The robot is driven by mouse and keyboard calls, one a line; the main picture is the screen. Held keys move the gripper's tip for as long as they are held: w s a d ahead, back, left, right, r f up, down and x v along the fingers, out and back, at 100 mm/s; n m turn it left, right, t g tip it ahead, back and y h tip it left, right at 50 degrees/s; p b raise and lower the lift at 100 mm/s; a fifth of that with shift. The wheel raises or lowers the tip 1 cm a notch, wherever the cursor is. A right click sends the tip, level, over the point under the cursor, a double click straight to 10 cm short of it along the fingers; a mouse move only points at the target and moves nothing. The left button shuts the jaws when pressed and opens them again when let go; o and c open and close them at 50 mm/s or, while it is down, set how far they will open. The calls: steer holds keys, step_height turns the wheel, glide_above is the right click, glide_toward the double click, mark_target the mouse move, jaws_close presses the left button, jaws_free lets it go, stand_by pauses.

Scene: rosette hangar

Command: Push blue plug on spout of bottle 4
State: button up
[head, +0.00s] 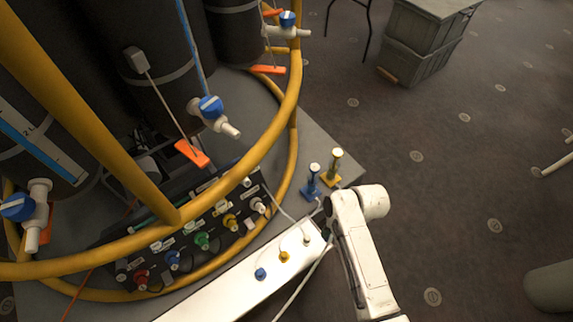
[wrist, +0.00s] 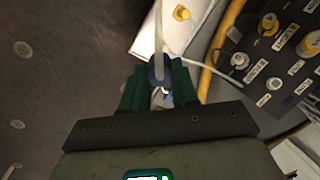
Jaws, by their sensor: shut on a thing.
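In the wrist view my gripper (wrist: 158,88) has its green fingers shut on a dark blue round piece that looks like the blue plug (wrist: 157,72). A pale cord crosses in front of it. In the head view my gripper's fingers and what they hold are mostly hidden behind my white wrist, near the end of the white bar. Dark bottles stand inside the yellow ring. One white spout with a blue tap (head: 212,110) is at the centre, another (head: 288,28) at the top, and a third (head: 32,212) at the left. I cannot tell which is bottle 4.
The white bar (head: 215,290) carries blue (head: 260,273), yellow (head: 284,256) and white (head: 306,239) knobs. A dark panel (head: 205,235) with coloured caps lies beside it. Blue (head: 312,180) and yellow (head: 334,168) stands are close by. The yellow ring (head: 272,130) fences the bottles.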

steer(key=a+r+m+t+y, duration=0.3)
steer(key=a+r+t, duration=0.1)
steer(key=r, duration=0.7)
steer(key=a+r+m+t+y, duration=0.2)
steer(key=a+r+t+y, duration=0.2)
steer(key=r, duration=0.7)
steer(key=w+a+r+m+t+y+b, duration=0.1)
steer(key=a+r+m+t+y, duration=0.2)
steer(key=r, duration=0.8)
steer(key=shift+a+r+m+t+y, duration=0.3)
steer(key=shift+a+t+y, duration=0.15)
steer(key=shift+a, duration=0.7)
steer(key=shift+w+a, duration=0.1)
steer(key=shift+w, duration=0.1)
steer(key=shift+x, duration=2.8)
steer(key=shift+p, duration=0.65)
steer(key=shift+w+a, duration=0.35)
steer(key=shift+a, duration=0.05)
